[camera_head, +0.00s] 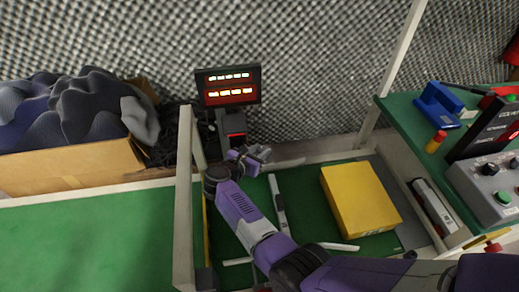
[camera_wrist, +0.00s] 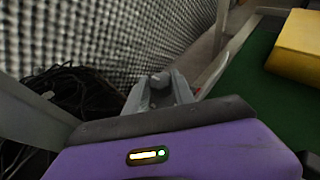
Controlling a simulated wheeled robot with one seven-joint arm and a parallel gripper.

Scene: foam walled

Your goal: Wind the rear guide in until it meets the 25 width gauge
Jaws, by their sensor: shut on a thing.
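My gripper (camera_head: 258,155) is at the back edge of the green bed, below the red-lit display. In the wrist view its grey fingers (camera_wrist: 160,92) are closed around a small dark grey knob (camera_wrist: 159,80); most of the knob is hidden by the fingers. A pale rail (camera_head: 310,160), which looks like the rear guide, runs along the back of the bed, right of my gripper. A yellow block (camera_head: 360,198) lies on the bed, apart from my gripper; it also shows in the wrist view (camera_wrist: 300,45). I cannot tell which piece is the 25 width gauge.
A two-row lit display (camera_head: 228,86) stands behind my gripper. A pale post (camera_head: 185,190) rises close on its left. Dark cables (camera_head: 175,135) and a cardboard box of grey foam (camera_head: 75,165) lie left. A grey control box (camera_head: 485,188) stands right.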

